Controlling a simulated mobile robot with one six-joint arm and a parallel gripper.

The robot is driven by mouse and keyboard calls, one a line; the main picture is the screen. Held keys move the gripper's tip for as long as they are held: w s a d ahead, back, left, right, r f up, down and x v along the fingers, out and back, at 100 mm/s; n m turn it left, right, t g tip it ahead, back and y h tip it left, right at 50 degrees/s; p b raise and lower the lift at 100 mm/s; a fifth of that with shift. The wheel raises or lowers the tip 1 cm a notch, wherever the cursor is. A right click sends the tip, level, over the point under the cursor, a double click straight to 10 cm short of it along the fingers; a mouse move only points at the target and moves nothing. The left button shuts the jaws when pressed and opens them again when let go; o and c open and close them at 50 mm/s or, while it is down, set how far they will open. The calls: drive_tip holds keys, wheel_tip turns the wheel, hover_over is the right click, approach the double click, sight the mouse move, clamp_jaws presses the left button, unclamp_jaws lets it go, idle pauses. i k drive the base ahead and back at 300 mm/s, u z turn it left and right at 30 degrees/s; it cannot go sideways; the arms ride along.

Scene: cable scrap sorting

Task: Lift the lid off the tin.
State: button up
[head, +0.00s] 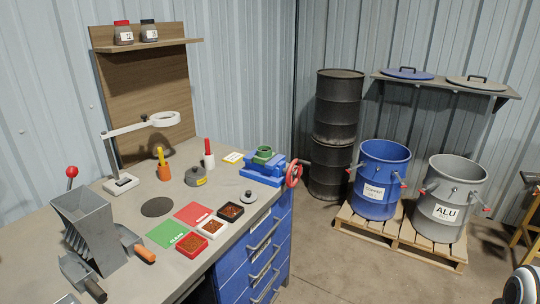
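A small dark grey tin (196,180) with a yellow label stands upright on the workbench, behind the red mat. Its lid (195,170) appears to be on top, with a small knob. A separate round grey piece with a dark knob (248,197) lies near the bench's front edge, right of the trays; I cannot tell what it belongs to.
The workbench (128,213) also holds a magnifier lamp (140,130), an orange cup (164,172), a white cup (208,161), a blue vise (264,172), granule trays (192,245), red (193,214) and green mats (174,233), and a grey hopper (88,228). Drums stand right.

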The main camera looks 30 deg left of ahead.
sight(195, 171)
drive_tip(key=u, duration=0.6)
drive_tip(key=i, duration=1.25)
drive_tip(key=u, duration=1.25)
drive_tip(key=i, duration=0.65)
drive_tip(key=u, duration=0.3)
drive_tip(key=k, duration=0.85)
drive_tip(key=u, duration=0.2)
drive_tip(key=i, duration=0.85)
drive_tip(key=z, duration=0.1)
